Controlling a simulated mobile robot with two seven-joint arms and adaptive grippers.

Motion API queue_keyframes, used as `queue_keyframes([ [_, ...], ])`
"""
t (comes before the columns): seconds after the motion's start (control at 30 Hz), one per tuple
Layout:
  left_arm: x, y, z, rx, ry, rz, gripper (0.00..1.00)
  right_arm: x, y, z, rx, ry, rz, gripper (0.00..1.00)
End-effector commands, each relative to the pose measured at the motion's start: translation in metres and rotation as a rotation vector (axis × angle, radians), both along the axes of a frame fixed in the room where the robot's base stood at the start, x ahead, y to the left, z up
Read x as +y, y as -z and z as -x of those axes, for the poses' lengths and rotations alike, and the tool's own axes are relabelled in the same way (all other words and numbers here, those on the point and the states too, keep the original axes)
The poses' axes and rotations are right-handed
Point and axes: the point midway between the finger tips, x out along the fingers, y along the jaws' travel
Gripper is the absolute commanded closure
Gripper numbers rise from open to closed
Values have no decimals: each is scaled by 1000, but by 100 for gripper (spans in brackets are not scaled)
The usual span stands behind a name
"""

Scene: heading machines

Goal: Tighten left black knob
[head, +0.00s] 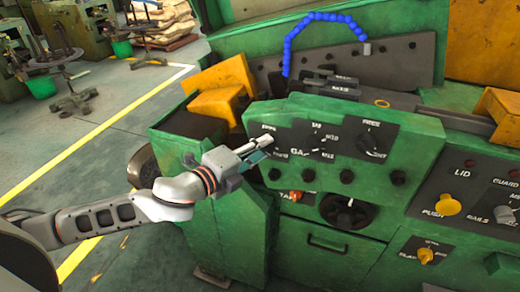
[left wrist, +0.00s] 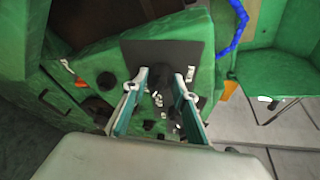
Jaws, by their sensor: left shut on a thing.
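My left gripper (head: 262,148) reaches the upper left of the green machine's front, at the left black dial plate (head: 258,130). In the left wrist view, my left gripper (left wrist: 158,76) has its two fingers parted around something dark in front of the black plate (left wrist: 160,52). It is shut on the left black knob, which the gripper hides in the head view and which barely stands out from the plate in the wrist view. To the right, another black dial knob (head: 372,146) shows uncovered. My right gripper is not in view.
Several small round black knobs (head: 347,176) line the panel below the dials. A black handwheel (head: 347,211) and an orange knob (head: 296,195) sit lower. A yellow push knob (head: 447,204) is at the right. A blue hose (head: 322,16) arches above. Open floor lies left.

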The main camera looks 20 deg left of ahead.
Motion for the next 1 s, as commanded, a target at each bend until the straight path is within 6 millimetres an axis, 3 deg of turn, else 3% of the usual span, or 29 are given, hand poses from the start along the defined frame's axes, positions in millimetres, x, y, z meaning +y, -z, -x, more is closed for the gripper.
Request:
queue_keyframes([
  [0.6, 0, 0, 0, -1, 0, -45, 94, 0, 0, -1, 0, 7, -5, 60],
  [0.63, 0, 0, 0, -1, 0, -45, 70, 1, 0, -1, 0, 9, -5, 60],
  [0.7, 0, 0, 0, -1, 0, -44, 56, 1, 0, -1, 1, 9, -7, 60],
  [1.0, 0, 0, 0, -1, 0, -44, 56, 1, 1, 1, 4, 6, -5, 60],
])
